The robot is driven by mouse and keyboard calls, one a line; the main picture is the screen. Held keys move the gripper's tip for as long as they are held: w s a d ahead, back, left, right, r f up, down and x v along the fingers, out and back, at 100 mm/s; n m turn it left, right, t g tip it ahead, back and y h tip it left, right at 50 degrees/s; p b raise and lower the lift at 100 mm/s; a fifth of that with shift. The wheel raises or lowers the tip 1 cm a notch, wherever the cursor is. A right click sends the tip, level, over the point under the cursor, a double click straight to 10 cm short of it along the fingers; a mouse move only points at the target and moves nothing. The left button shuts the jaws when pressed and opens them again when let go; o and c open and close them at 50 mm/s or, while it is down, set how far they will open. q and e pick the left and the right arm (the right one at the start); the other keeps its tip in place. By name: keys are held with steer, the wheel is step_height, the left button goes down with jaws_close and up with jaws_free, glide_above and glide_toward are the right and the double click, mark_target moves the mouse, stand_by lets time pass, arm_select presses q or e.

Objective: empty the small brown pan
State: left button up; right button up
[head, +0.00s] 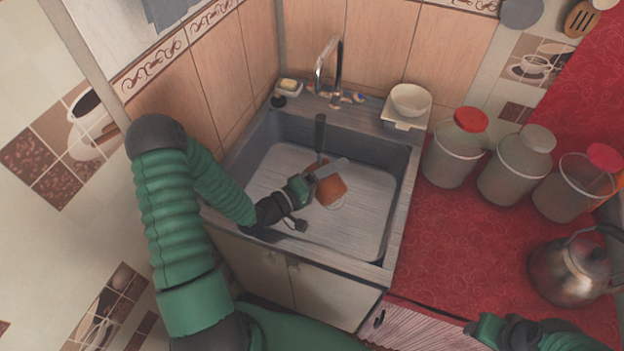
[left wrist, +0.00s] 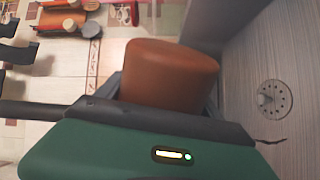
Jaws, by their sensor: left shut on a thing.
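The small brown pan (head: 331,190) is inside the sink (head: 270,185), over its floor. Its dark handle (head: 320,132) points toward the tap side. My left gripper (head: 328,170) is shut on the pan, with its grey fingers across the brown body. In the left wrist view the rounded brown pan (left wrist: 168,72) sits between the fingers, with the sink drain (left wrist: 273,98) to its right. The pan's inside is hidden, so I cannot tell whether it holds anything. My right gripper (head: 487,330) is at the bottom right, over the red counter; its jaws are unclear.
The tap (head: 330,65) stands behind the sink. A white bowl (head: 410,100) is at the sink's back right corner and a sponge (head: 288,86) at the back left. Several lidded jars (head: 455,150) and a metal kettle (head: 572,265) stand on the red counter (head: 460,240).

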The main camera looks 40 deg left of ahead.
arm_select(q)
steer(key=shift+a, duration=0.1)
steer(key=shift+w+a+r+n+p, duration=0.1)
steer(key=shift+a+r+n+p, duration=0.1)
steer(key=shift+n+p, duration=0.55)
steer(key=shift+w+a+r+n+p, duration=0.1)
steer(key=shift+a+r+n+p, duration=0.1)
steer(key=shift+n+p, duration=0.5)
stand_by(0.5)
